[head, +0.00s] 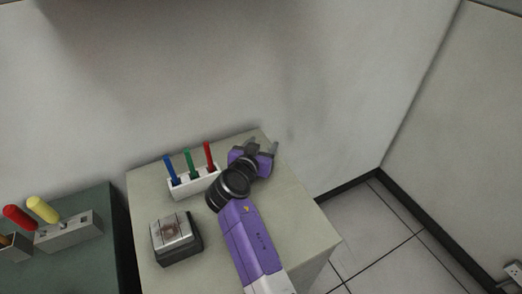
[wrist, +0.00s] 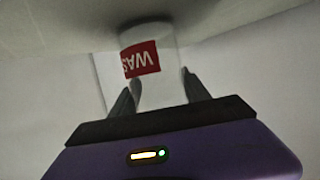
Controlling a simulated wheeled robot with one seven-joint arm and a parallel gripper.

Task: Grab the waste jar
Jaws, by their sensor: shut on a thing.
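The waste jar (wrist: 160,88) is a pale, clear-looking jar with a red label (wrist: 140,60) whose white letters appear upside down in the wrist view. My gripper (wrist: 161,78) has one dark finger on each side of the jar and is shut on it. In the head view, my gripper (head: 263,147) is over the back right corner of the light table. I cannot make out the jar in the head view.
The light table (head: 295,215) holds a white rack (head: 194,183) with blue, green and red sticks, and a grey and black box-like device (head: 176,238). A dark green table at left bears a grey block (head: 68,232) with red and yellow handles nearby. Walls stand behind and right.

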